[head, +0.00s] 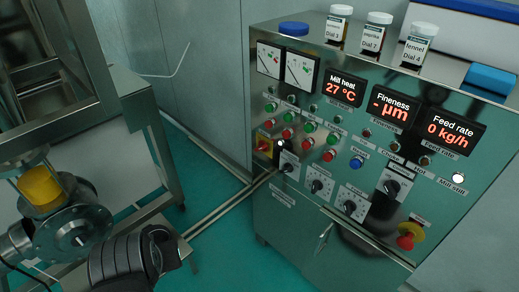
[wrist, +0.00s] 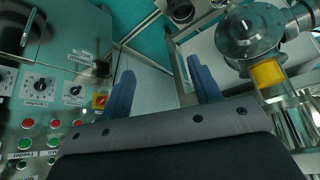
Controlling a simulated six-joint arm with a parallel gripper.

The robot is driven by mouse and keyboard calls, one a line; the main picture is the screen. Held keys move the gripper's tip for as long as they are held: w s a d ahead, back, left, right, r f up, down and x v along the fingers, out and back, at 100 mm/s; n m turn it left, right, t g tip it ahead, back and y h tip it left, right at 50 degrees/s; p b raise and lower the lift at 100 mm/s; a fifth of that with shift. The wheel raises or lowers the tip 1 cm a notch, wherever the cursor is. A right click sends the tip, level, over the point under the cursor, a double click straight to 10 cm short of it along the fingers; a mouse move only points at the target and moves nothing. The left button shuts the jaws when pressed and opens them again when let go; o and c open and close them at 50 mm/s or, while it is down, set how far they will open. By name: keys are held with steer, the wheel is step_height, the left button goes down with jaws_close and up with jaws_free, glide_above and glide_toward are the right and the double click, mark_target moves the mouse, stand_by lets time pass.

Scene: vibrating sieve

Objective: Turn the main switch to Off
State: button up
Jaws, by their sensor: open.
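In the head view, a dark part of my arm end shows at the bottom left, away from the panel; the fingertips are not clear there.
The panel (head: 335,120) carries several red and green buttons, black dials and a red emergency stop (head: 410,236) on yellow. Labelled jars (head: 376,32) stand on top. A metal machine with a yellow part (head: 40,187) stands at the left. Open floor lies between.

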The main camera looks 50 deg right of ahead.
steer(key=w+d+r+m+t, duration=0.1)
steer(key=w+d, duration=0.1)
steer(key=w, duration=0.3)
steer(key=w+d+r+m+t, duration=0.1)
steer(key=w+d+m, duration=0.1)
steer(key=w, duration=0.3)
steer(key=w+d+r+m+t, duration=0.1)
steer(key=w+d, duration=0.1)
steer(key=w, duration=0.3)
steer(key=shift+w+d+r+m+h, duration=0.2)
steer(key=shift+d+m+h, duration=0.1)
steer(key=shift+m+h, duration=0.1)
steer(key=c, duration=0.4)
steer(key=shift+o, duration=0.2)
steer(key=w+d+f+m+h, duration=0.3)
steer(key=w+d+m+h, duration=0.1)
steer(key=w+d, duration=0.4)
steer(key=w+d+f+m+h, duration=0.3)
steer(key=w+d+m, duration=0.25)
steer(key=d, duration=0.45)
steer(key=m+g+h, duration=0.8)
glide_toward(259, 149)
steer(key=shift+n, duration=0.25)
steer(key=d, duration=0.9)
steer(key=shift+r, duration=0.1)
steer(key=shift+c, duration=0.5)
jaws_close()
